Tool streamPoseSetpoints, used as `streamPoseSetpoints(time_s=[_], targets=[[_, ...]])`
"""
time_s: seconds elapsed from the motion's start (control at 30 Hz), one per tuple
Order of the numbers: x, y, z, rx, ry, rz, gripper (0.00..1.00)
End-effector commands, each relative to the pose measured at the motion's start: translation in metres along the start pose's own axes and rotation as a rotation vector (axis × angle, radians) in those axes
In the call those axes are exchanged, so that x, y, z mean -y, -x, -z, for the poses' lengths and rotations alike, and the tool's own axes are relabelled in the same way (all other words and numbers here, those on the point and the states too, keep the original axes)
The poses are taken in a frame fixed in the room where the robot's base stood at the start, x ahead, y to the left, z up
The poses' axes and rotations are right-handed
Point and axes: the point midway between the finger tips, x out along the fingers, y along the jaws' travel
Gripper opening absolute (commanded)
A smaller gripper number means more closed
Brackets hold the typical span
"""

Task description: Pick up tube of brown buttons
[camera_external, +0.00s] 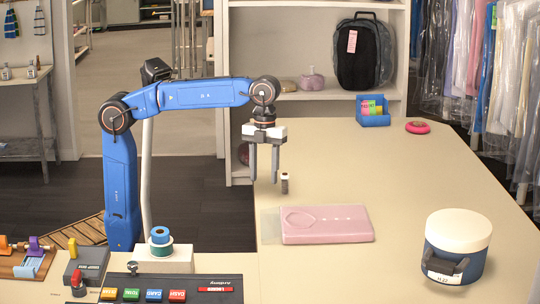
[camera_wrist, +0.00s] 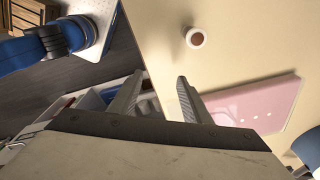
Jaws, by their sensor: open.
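The tube of brown buttons (camera_external: 284,184) stands upright on the table near its left edge. It is a small clear tube with brown contents and a pale top. In the wrist view the tube (camera_wrist: 195,37) shows from above as a pale ring around a brown middle, beyond my fingertips. My gripper (camera_external: 264,180) points down and is open and empty, just left of the tube in the external view. In the wrist view its two fingers (camera_wrist: 160,82) are apart with nothing between them.
The table right of the tube is clear.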

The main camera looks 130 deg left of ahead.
Motion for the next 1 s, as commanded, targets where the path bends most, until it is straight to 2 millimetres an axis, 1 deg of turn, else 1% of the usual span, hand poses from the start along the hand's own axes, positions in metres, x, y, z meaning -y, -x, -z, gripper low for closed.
streamPoseSetpoints(time_s=[0.03, 0.1, 0.2, 0.33, 0.43, 0.53, 0.87, 1.0], targets=[[0.012, 0.005, -0.016, -0.007, -0.039, -0.012, 0.44], [0.023, 0.012, -0.032, -0.018, -0.105, -0.027, 0.44], [0.035, 0.019, -0.051, -0.033, -0.181, -0.043, 0.44], [0.043, 0.025, -0.068, -0.048, -0.248, -0.055, 0.44], [0.046, 0.026, -0.074, -0.053, -0.276, -0.059, 0.44], [0.046, 0.021, -0.075, -0.055, -0.284, -0.061, 0.44], [0.043, -0.01, -0.073, -0.055, -0.283, -0.061, 0.44], [0.042, -0.029, -0.072, -0.055, -0.282, -0.062, 0.44]])
